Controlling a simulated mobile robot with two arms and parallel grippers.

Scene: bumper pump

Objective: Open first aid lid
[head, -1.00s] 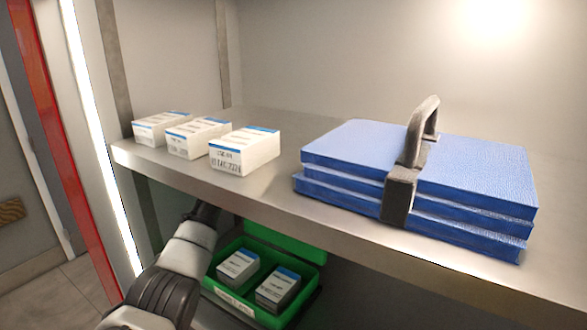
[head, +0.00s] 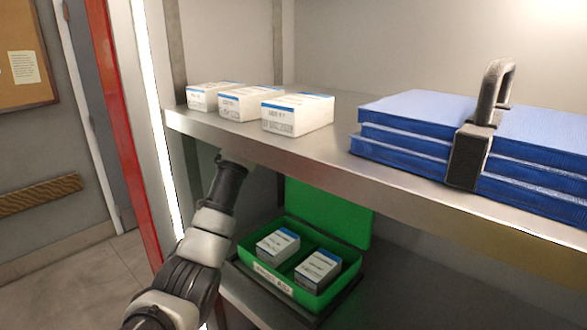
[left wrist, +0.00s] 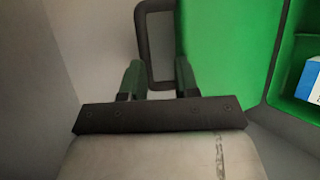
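The green first aid box (head: 268,281) sits on the lower shelf. Its lid (head: 331,213) stands raised at the back, and small white boxes (head: 318,270) lie inside. My left arm reaches in from the lower left, and its end passes under the upper shelf, so the gripper fingers are hidden in the head view. My right gripper is not in view.
The metal upper shelf (head: 330,160) overhangs the box. It carries several white cartons (head: 297,114) and a strapped stack of blue cases (head: 410,140). A red-edged upright (head: 122,130) stands left of the shelves.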

